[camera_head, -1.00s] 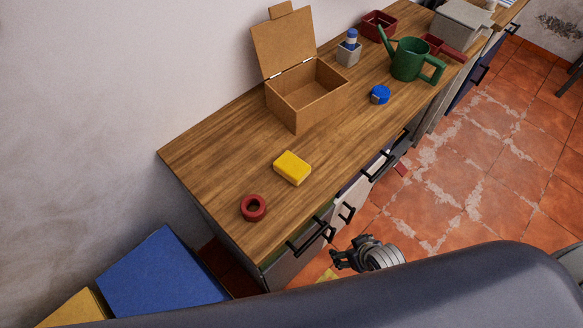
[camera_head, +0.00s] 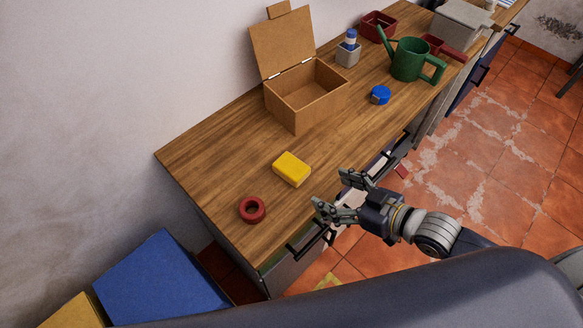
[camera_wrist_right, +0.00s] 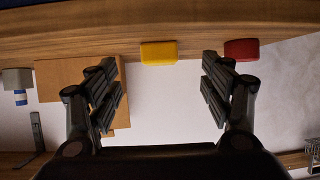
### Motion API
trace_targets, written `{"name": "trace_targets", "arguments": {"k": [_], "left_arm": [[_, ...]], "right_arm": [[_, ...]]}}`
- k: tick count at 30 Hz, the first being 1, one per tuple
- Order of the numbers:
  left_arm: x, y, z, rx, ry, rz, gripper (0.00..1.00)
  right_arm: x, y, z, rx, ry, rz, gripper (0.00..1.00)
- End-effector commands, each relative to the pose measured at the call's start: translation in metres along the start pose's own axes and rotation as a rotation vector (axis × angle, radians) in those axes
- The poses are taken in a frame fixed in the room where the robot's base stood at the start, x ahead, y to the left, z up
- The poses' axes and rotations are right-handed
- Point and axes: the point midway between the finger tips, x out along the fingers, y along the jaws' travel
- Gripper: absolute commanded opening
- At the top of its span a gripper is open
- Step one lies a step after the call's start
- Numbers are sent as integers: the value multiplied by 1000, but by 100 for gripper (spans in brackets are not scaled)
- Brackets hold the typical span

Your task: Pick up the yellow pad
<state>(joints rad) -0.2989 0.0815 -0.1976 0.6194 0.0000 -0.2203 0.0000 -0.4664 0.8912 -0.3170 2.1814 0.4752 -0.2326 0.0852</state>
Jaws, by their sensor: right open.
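The yellow pad (camera_head: 291,169) lies flat on the wooden counter (camera_head: 225,160), near its front edge. It also shows in the right wrist view (camera_wrist_right: 158,52), at the top between the fingers. My right gripper (camera_head: 330,194) is open and empty, to the right of the pad in the head view, by the counter's front edge and apart from the pad. In the right wrist view its two fingers (camera_wrist_right: 162,92) are spread wide. My left gripper is not in view.
A red ring (camera_head: 252,209) lies left of the pad. An open wooden box (camera_head: 296,111) stands behind it. A blue round object (camera_head: 380,95) and a green watering can (camera_head: 411,60) are farther along. Drawer handles (camera_head: 309,240) stick out from the counter's front.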

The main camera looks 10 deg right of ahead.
Motion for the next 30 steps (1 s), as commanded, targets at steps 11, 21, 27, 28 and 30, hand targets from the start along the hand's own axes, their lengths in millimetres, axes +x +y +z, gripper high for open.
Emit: {"name": "trace_targets", "arguments": {"k": [11, 21, 27, 28, 30], "left_arm": [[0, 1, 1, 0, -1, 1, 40], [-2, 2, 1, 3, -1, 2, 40], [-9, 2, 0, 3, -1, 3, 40], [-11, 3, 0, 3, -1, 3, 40], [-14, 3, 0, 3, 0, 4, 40]], "right_arm": [[20, 6, -10, 1, 52, -16, 73], [52, 5, -10, 0, 47, -17, 73], [70, 3, -18, 0, 50, -17, 73], [74, 3, -20, 1, 49, -16, 73], [85, 2, -23, 0, 50, -17, 73]]}}
